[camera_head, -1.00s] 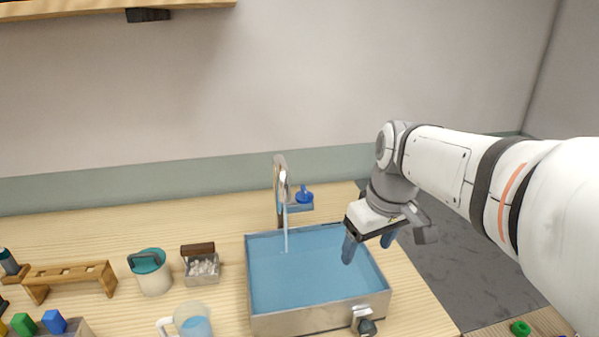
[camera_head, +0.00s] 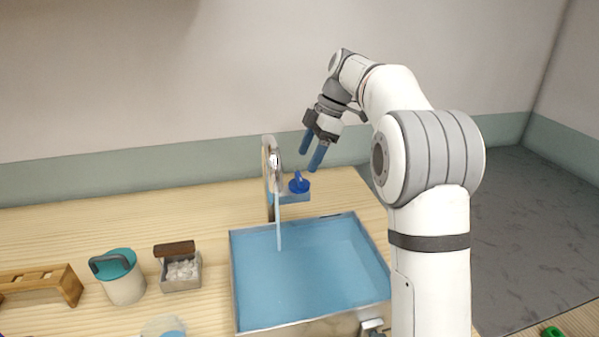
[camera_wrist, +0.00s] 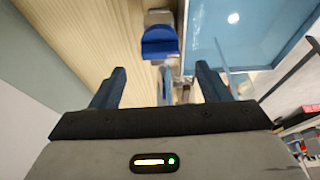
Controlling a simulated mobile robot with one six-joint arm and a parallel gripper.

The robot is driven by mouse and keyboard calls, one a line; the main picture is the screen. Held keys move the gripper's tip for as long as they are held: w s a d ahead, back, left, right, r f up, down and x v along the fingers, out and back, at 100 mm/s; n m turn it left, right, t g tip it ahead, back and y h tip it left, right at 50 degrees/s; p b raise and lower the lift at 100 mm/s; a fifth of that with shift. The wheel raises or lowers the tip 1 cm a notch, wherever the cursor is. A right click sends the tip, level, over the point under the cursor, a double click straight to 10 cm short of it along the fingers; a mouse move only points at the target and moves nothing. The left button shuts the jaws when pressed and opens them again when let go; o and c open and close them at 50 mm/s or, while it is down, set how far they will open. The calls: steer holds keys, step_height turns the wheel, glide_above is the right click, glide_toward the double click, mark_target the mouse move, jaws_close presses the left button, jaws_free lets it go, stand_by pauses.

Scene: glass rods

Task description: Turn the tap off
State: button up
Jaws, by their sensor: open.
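The tap (camera_head: 269,170) is a curved metal spout at the back of the sink, with a thin stream of water (camera_head: 279,225) running down into the sink (camera_head: 305,275). Its blue handle (camera_head: 299,183) sits on a small block to the right of the spout. My gripper (camera_head: 312,152) is open and empty, a little above the handle, its blue fingers pointing down. In the wrist view the blue handle (camera_wrist: 159,43) lies ahead of the gap between my fingers (camera_wrist: 160,82), apart from both.
A teal-lidded pot (camera_head: 123,277), a small box of white pieces (camera_head: 180,268) and a wooden rack (camera_head: 42,285) stand left of the sink. A partly hidden jug (camera_head: 163,327) is at the front. The wall (camera_head: 180,90) is close behind the tap.

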mark_target(300, 176)
steer(key=x, duration=0.5)
steer(key=shift+f, duration=0.1)
steer(key=shift+s, duration=0.1)
steer(key=c, duration=1)
